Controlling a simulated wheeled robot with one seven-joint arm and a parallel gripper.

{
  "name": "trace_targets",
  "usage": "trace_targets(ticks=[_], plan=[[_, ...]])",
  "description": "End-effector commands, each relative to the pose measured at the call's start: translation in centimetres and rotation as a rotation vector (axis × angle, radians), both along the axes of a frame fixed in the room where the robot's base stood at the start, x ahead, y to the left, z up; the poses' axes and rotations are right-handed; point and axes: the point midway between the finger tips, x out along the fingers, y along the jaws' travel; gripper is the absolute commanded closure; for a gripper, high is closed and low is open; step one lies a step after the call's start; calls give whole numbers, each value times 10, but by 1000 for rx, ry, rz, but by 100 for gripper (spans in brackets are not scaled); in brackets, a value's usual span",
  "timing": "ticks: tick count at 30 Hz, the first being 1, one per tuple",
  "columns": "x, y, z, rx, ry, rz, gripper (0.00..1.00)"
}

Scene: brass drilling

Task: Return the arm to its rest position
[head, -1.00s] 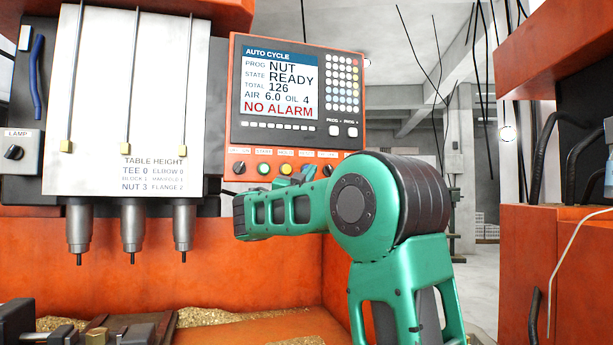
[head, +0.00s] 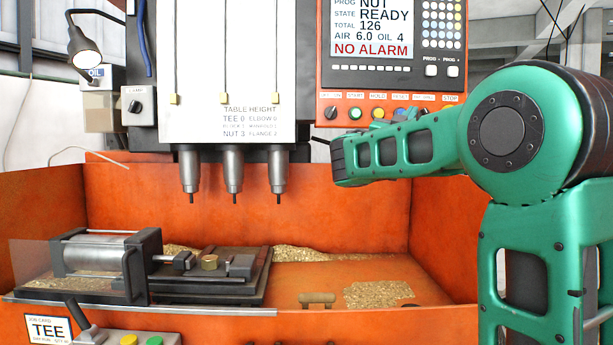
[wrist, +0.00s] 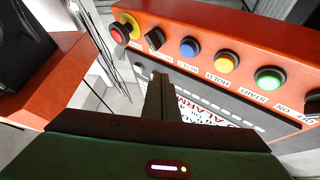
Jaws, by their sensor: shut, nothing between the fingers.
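My green arm (head: 505,130) stands at the right in the head view, bent at a large round joint, with its forearm reaching left in front of the control panel. My gripper (wrist: 158,100) shows in the wrist view as dark fingers closed together with nothing between them. They are in front of the panel (wrist: 215,85), below its button row in that picture. I cannot tell whether they touch it. In the head view the gripper is mostly hidden by the forearm.
The screen (head: 372,28) reads READY and NO ALARM. Chips (head: 385,295) lie in the orange tray. A lamp (head: 85,55) and a job card reading TEE (head: 48,328) are at left.

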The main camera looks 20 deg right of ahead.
Motion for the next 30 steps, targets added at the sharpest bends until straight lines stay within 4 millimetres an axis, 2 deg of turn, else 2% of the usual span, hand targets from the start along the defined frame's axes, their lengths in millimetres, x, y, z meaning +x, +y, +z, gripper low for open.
trace_targets(ticks=[5,8,11,12,14,15,19,23,27,30], plan=[[-1,-3,-6,19,17,-1,100],[-7,-12,-30,86,80,-4,100],[-19,-26,-78,211,201,-7,100],[-26,-30,-103,272,263,-6,100],[-39,-34,-140,362,355,-3,100],[-48,-34,-165,417,417,0,100],[-83,-26,-243,594,615,22,100],[-125,-6,-314,757,806,59,100],[-177,29,-381,922,1011,118,100],[-217,61,-423,1032,1156,176,100]])
